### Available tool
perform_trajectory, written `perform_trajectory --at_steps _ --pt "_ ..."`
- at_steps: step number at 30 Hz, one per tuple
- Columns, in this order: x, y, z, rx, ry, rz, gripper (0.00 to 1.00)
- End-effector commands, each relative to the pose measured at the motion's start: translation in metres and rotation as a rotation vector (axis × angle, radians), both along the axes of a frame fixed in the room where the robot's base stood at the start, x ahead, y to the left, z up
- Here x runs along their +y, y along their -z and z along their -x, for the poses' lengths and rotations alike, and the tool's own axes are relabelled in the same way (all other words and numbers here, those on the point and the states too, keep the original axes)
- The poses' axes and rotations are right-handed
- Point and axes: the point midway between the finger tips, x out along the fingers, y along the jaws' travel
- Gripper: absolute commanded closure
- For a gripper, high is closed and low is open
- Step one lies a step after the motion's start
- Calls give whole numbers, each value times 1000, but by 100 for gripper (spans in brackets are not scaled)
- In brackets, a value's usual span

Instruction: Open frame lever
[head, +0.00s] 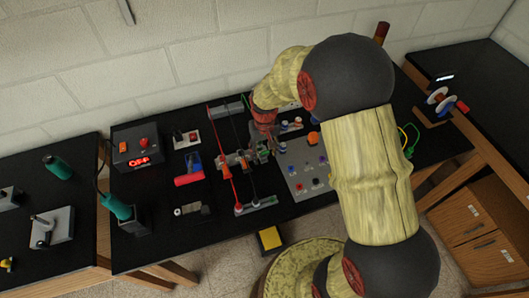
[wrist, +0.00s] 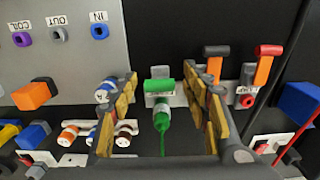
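My gripper (wrist: 160,115) is open in the wrist view, its two padded fingers spread left and right. A green block (wrist: 158,88) on a small labelled plate, with a green cable hanging from it, lies between the fingers with gaps on both sides. Two orange levers stand to the right: one with a grey cap (wrist: 214,66), just beyond the right finger, and one with a red cap (wrist: 265,66). Which one is the frame lever I cannot tell. In the head view my arm hides much of my gripper, near the frame's rods (head: 225,165).
A grey panel (wrist: 70,75) with labelled sockets and an orange block (wrist: 35,95) is at left. Blue and orange cylinders (wrist: 75,135) crowd the left finger. In the head view, a control box (head: 138,147) and red-blue block (head: 190,172) stand left on the black table (head: 160,250).

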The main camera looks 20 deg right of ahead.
Motion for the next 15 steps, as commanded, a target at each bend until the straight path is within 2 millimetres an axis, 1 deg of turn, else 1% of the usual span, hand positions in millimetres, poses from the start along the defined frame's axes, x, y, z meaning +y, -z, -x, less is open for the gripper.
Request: perform_trajectory --at_steps 2,15 --pt "0 0 0 0 0 0 59" --pt "0 0 0 0 0 0 84"
